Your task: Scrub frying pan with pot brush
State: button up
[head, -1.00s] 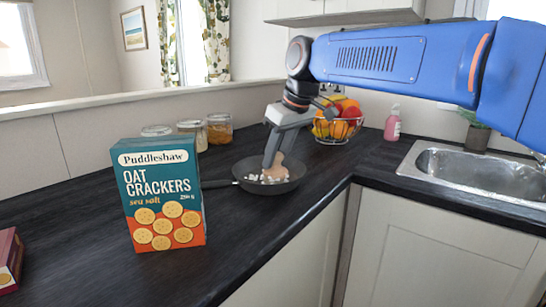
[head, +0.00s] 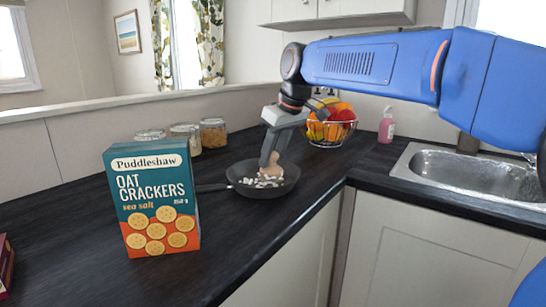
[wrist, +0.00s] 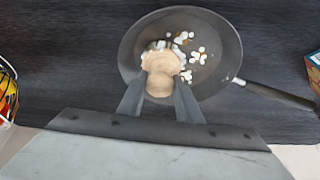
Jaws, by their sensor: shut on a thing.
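The dark frying pan (head: 240,190) sits on the black worktop behind the cracker box, and its handle points left. White and a few brown bits lie on its floor, clearest in the wrist view (wrist: 199,55). My gripper (head: 270,158) is over the pan, pointing down, shut on the pot brush (head: 274,166). The brush has a pale wooden, rounded handle (wrist: 159,78). Its whitish bristles are down inside the pan among the bits. Whether they press on the pan floor I cannot tell, as the handle hides much of them.
An oat cracker box (head: 153,200) stands front left of the pan, near its handle. Several jars (head: 187,137) stand behind. A wire fruit basket (head: 330,130) and pink soap bottle (head: 386,127) are at the back right, with the sink (head: 470,172) beyond. Worktop right of the pan is clear.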

jog(key=shift+w+a, duration=0.25)
jog(key=shift+a, duration=0.45)
jog(key=shift+w+a, duration=0.2)
jog(key=shift+a, duration=0.45)
jog(key=shift+s+a, duration=0.6)
jog(key=shift+a, duration=0.05)
jog(key=shift+s+a, duration=0.35)
jog(key=shift+a, duration=0.05)
jog(key=shift+s, duration=0.15)
jog(key=shift+s+d+f, duration=0.1)
jog(key=shift+s+d, duration=0.05)
jog(key=shift+s, duration=0.5)
jog(key=shift+s+d+f, duration=0.1)
jog(key=shift+s+d, duration=0.05)
jog(key=shift+s, duration=0.45)
jog(key=shift+s+d+r, duration=0.1)
jog(key=shift+s+d, duration=0.1)
jog(key=shift+d, duration=0.5)
jog(key=shift+s+d+r, duration=0.1)
jog(key=shift+s+d, duration=0.1)
jog(key=shift+d, duration=0.5)
jog(key=shift+w+d, duration=0.9)
jog(key=shift+d, duration=0.05)
jog(key=shift+w, duration=0.1)
jog(key=shift+w, duration=0.1)
